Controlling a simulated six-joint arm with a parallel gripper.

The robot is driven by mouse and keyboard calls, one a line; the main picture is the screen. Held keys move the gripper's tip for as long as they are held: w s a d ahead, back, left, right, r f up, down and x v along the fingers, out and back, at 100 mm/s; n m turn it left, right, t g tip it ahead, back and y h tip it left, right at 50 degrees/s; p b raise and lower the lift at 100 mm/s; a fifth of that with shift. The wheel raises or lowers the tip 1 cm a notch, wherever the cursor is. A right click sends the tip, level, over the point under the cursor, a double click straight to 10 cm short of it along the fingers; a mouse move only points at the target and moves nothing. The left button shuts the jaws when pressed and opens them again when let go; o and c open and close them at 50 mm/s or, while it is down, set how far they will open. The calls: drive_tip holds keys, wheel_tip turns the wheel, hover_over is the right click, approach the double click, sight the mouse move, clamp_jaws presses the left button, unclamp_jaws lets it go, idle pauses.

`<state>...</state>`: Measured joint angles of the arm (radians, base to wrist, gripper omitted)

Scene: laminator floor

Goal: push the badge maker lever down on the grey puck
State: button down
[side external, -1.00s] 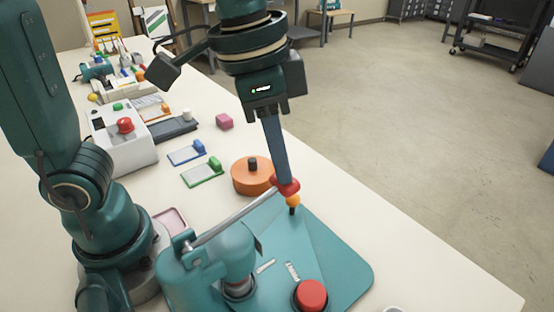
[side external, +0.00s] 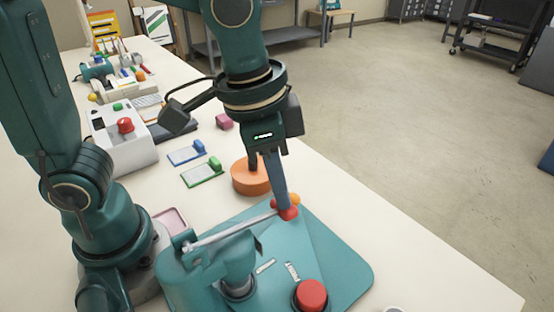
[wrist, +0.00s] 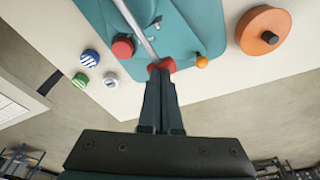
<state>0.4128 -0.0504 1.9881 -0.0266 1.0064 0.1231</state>
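The badge maker (side external: 325,250) is a teal press on the table. Its metal lever (side external: 235,230) runs from the pivot at left to a red knob (side external: 288,212), slanting slightly upward. My gripper (side external: 285,203) is at the knob from above, fingers together, tips at or touching it. In the wrist view my gripper's fingers (wrist: 160,72) lie side by side and end at the red knob (wrist: 165,64). An orange ball (side external: 295,199) is close beside the knob; it also shows in the wrist view (wrist: 201,62). I cannot make out the grey puck under the press head.
A red button (side external: 312,295) stands on the base's front. An orange round container (side external: 250,177) is behind the press. Several small pucks, one blue-striped (wrist: 89,58), lie beside it in the wrist view. The table's right edge borders open floor.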

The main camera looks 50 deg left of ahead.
wheel_tip(320, 180, up, 11)
idle(1.6)
drive_tip(key=s+a+f+n+t+y, duration=0.1)
drive_tip(key=s+a+f+n+t, duration=0.2)
drive_tip(key=a+f+n, duration=0.3)
drive_tip(key=s+a+f, duration=0.1)
drive_tip(key=a+f, duration=0.3)
drive_tip(key=shift+s+t, duration=0.3)
drive_tip(key=shift+s, duration=0.05)
idle(1.5)
